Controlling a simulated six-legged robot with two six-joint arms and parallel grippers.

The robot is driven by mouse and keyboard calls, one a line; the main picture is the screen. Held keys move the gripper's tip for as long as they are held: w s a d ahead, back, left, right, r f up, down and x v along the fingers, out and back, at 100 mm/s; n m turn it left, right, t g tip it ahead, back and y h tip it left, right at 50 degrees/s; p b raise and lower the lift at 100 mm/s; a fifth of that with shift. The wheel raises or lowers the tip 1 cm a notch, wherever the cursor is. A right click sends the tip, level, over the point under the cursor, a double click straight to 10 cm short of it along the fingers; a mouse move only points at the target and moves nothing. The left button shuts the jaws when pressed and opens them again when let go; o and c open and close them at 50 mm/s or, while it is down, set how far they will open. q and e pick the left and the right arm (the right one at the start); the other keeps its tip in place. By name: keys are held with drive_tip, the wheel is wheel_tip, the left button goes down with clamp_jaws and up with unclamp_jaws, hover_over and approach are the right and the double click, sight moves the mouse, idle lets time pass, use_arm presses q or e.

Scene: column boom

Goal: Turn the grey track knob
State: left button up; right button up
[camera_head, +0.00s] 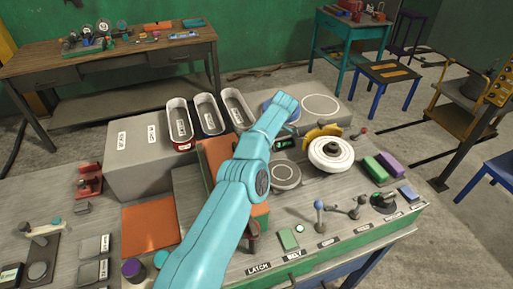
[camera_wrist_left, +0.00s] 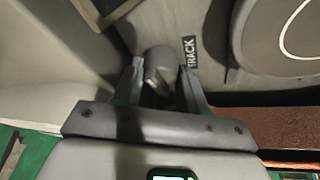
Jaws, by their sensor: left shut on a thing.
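The grey track knob (camera_wrist_left: 157,60) shows in the left wrist view as a short rounded post beside a dark label reading TRACK (camera_wrist_left: 189,52). My left gripper (camera_wrist_left: 160,84) has its two dark fingers on either side of the knob and is shut on it. In the head view my teal left arm reaches in from the bottom across the bench. The knob cannot be made out there, and my arm covers much of the area near the gripper. My right gripper is in neither view.
A white-topped wheel (camera_head: 331,152) with a yellow part and a grey disc (camera_head: 286,175) stand close to my arm. Three bins (camera_head: 208,114) stand behind it to the left. Purple and green blocks (camera_head: 389,163) and small levers lie to the right.

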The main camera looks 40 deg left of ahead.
use_arm(q)
drive_tip(key=shift+w+r, duration=0.1)
drive_tip(key=shift+r, duration=0.15)
drive_tip(key=o, duration=0.8)
drive_tip(key=shift+c, duration=0.2)
drive_tip(key=shift+o, duration=1.4)
drive_tip(key=shift+d, duration=0.15)
drive_tip(key=shift+f, duration=0.1)
